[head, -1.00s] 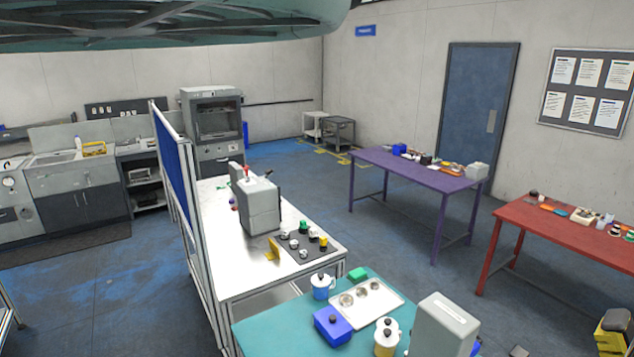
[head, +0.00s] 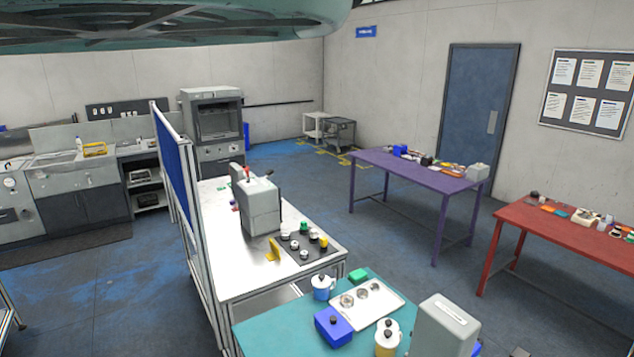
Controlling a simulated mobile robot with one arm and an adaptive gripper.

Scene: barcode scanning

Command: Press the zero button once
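No button marked zero can be made out in the head view; markings are too small to read. A grey upright device (head: 261,208) with a red part on top stands on the white table (head: 232,262). A second grey box-shaped device (head: 444,326) stands at the right of the teal table (head: 262,330), cut off by the bottom edge. Whether either carries the button cannot be told. My gripper is not in view.
A dark tray (head: 313,247) with several small pots sits on the white table. The teal table holds a white tray (head: 382,308), blue box (head: 333,326) and small pots. A blue partition (head: 176,165) stands left. Purple (head: 370,160) and red (head: 560,231) tables stand right, with open floor between.

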